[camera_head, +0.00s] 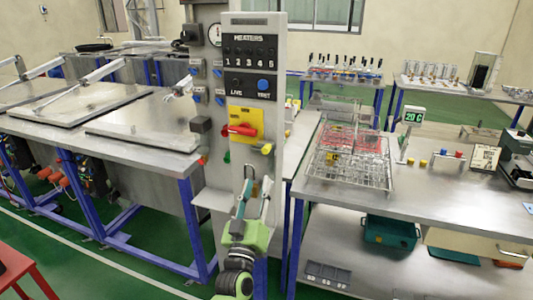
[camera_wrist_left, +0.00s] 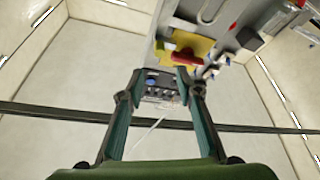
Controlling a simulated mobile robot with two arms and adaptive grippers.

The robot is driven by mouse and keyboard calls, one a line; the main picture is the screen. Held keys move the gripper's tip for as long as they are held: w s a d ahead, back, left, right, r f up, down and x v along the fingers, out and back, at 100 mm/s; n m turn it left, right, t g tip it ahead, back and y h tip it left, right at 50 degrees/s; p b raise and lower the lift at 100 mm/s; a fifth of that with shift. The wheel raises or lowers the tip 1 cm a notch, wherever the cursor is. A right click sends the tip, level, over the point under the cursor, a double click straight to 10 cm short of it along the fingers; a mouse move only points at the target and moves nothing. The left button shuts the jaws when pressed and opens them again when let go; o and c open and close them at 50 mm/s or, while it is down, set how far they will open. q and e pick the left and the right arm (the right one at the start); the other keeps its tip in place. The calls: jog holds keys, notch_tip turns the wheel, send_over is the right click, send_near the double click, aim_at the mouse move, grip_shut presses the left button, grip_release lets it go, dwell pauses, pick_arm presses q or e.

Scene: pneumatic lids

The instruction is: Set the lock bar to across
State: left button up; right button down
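The grey control panel (camera_head: 249,60) stands upright in the middle of the head view. On it a red handle (camera_head: 240,130) lies roughly level across a yellow plate (camera_head: 257,120). The handle also shows in the left wrist view (camera_wrist_left: 186,58), on its yellow plate (camera_wrist_left: 201,48). A thin grey loop-shaped bar (camera_head: 249,171) is lower on the panel, partly behind my left gripper. I cannot tell which part is the lock bar. My left gripper (camera_head: 254,192) points up in front of the lower panel. Its fingers (camera_wrist_left: 160,78) are apart with nothing between them. My right gripper is not in view.
A yellow knob (camera_head: 267,149) sticks out right of the handle. A grey shelf (camera_head: 212,199) juts out at lower left. A steel table (camera_head: 420,205) with a wire rack (camera_head: 349,172) stands right, and a bench with hinged lids (camera_head: 145,122) stands left.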

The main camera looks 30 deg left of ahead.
aim_at(265, 153)
pick_arm(q)
jog(key=p+x, duration=0.3)
jog(key=x, duration=0.8)
jog(key=shift+w, duration=0.15)
jog(key=shift+w+a+r, duration=0.1)
jog(key=shift+w+r, duration=0.05)
jog(key=shift+w, duration=0.3)
grip_shut()
